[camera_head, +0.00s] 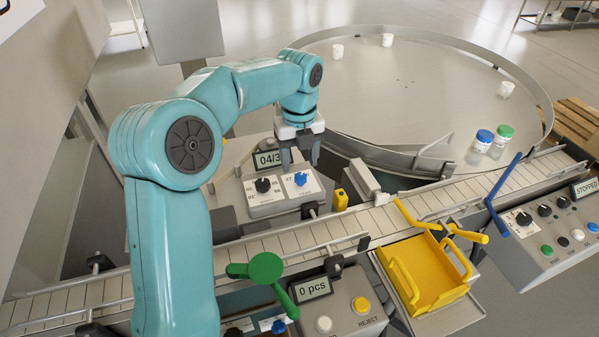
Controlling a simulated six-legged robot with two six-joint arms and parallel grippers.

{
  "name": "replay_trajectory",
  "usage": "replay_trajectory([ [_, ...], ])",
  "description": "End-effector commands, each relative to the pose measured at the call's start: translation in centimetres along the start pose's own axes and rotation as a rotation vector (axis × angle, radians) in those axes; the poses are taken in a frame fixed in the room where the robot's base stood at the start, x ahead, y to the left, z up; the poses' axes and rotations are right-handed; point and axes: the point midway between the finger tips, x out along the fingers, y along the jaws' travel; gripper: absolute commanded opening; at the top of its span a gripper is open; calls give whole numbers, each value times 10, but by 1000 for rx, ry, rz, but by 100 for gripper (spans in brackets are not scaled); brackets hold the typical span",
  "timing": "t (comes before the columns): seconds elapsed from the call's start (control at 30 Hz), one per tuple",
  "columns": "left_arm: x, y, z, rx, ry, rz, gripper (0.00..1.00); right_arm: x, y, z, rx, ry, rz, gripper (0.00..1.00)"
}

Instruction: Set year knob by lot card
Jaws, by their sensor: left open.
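My left gripper (300,158) is open and points down above the control box with two knobs. A black knob (263,185) sits on the left label of that box and a blue knob (300,179) on the right label. The fingers are just above and behind the blue knob, and I cannot tell whether they touch it. A small display (269,159) behind the knobs reads "04/3", and the arm hides its right end. Which knob is the year knob is too small to read. No lot card can be made out. My right gripper is not in view.
A conveyor (180,258) runs across in front of the knob box. A yellow tray (425,278), a counter display reading "0 pcs" (312,288) and a green-handled lever (265,268) stand nearer. A round table (420,90) with several jars is behind. A panel (550,235) reads "STOPPED".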

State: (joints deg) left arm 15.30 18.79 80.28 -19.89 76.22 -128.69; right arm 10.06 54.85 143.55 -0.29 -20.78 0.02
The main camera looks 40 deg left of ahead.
Motion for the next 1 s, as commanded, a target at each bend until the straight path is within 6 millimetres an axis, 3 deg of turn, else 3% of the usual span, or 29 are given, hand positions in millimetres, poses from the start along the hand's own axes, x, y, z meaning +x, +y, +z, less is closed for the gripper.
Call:
replay_trajectory([
  [0.1, 23, 0, 0, 1, 3, 3, 57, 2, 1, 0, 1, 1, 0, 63],
  [0.23, 37, -1, 2, 0, 2, 2, 57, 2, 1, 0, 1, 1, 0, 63],
  [0.6, 44, -2, 3, 1, 0, 0, 57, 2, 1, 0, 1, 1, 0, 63],
  [0.8, 44, -2, 3, 0, 0, 1, 1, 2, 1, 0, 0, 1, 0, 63],
  [1.0, 44, -2, 3, -7, 0, 1, 1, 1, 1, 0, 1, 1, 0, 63],
])
